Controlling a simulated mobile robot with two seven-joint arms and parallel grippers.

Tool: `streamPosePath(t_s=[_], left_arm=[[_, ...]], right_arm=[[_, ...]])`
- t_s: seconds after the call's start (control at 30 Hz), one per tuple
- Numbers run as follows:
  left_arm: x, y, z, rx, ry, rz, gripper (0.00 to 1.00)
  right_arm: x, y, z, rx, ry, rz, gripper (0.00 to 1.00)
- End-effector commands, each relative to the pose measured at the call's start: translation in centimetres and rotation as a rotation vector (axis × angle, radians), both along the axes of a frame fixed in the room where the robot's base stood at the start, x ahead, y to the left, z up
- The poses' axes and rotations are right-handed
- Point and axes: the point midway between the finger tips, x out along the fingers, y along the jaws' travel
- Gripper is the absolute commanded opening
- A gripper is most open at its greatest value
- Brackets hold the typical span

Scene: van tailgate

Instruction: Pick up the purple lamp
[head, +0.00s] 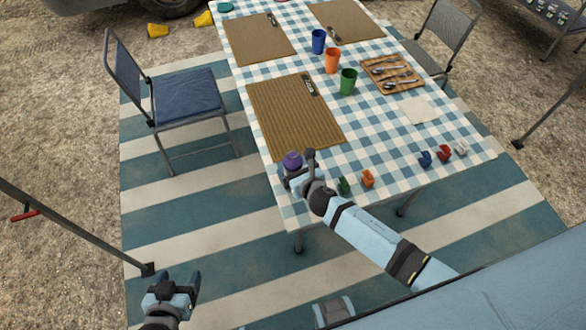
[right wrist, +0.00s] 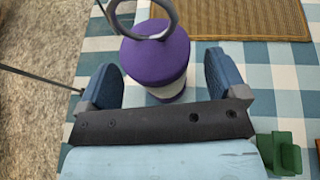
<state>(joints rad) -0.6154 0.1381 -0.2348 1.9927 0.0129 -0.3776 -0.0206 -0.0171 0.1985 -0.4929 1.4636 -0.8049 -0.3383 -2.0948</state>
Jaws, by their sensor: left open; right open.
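The purple lamp (head: 292,160) stands upright on the checked tablecloth, at the near left corner of the table by the brown mat. In the right wrist view the lamp (right wrist: 155,58) has a purple top, a ring handle above it and a pale band lower down. My right gripper (head: 296,167) is open at the lamp. My left gripper (head: 173,283) is open and empty, low over the striped rug, away from the table.
A green item (head: 344,186) and an orange item (head: 368,178) stand right of the lamp, close to my right forearm. The ribbed brown mat (head: 290,120) lies behind it. A blue folding chair (head: 185,93) stands left of the table (head: 470,148). Cups (head: 348,82) stand farther back.

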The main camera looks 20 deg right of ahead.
Motion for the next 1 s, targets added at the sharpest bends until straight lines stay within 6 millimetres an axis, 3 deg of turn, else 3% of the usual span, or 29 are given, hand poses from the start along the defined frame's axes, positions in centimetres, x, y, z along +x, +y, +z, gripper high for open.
streamPosePath(t_s=[0.13, 0.4, 0.43, 0.6, 0.7, 1.0], left_arm=[[0.0, 0.0, -0.1, 0.001, -0.001, -0.001, 0.72], [0.1, 0.1, -0.1, 0.002, -0.002, 0.000, 0.72], [0.1, 0.1, -0.1, 0.002, -0.002, 0.000, 0.72], [0.1, 0.1, -0.1, 0.002, -0.002, 0.000, 0.72], [0.1, 0.1, -0.1, 0.002, -0.003, 0.000, 0.72], [0.1, 0.0, 0.1, 0.001, -0.002, -0.001, 0.72]], right_arm=[[1.7, 0.3, -0.7, 0.001, 0.000, 0.000, 0.90], [2.0, 0.4, -0.9, 0.000, 0.001, 0.001, 0.90], [2.0, 0.4, -0.9, 0.000, 0.001, 0.001, 0.88], [2.0, 0.4, -0.9, 0.000, 0.001, 0.001, 0.49], [2.0, 0.4, -0.9, 0.000, 0.001, 0.001, 0.31], [2.0, 0.4, -0.5, 0.001, -0.001, 0.001, 0.30]])
